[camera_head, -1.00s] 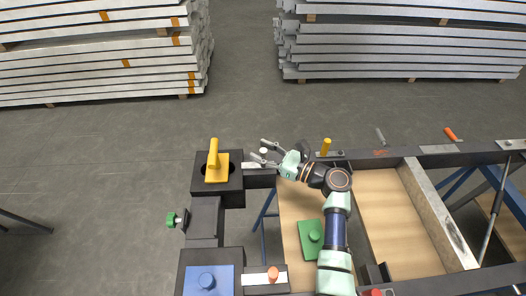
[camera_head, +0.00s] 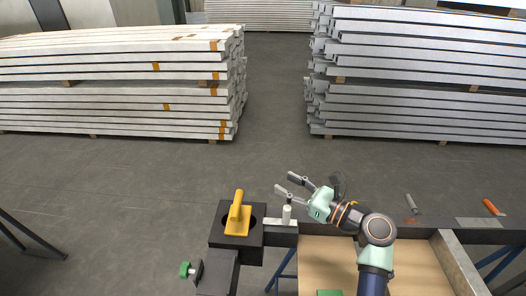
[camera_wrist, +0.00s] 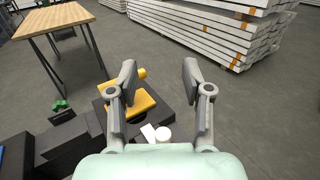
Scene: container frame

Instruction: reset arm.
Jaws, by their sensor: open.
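My gripper (camera_head: 288,184) is open and empty. In the head view it appears just behind a small white cylinder (camera_head: 287,214) on the dark frame, with its fingers pointing left. In the wrist view the fingers of my gripper (camera_wrist: 159,76) are spread apart with nothing between the tips. The white cylinder also shows in the wrist view (camera_wrist: 163,134), below and between the fingers. A yellow handled piece (camera_head: 238,216) sits on the black corner block left of my gripper; it also shows in the wrist view (camera_wrist: 142,103), partly behind the left finger.
The dark container frame (camera_head: 471,236) runs right from the corner block, with an orange-handled tool (camera_head: 491,206) and a grey-handled tool (camera_head: 411,204) on it. A green knob (camera_head: 185,269) is at left. Stacked beams (camera_head: 120,85) stand far back. The floor between is clear.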

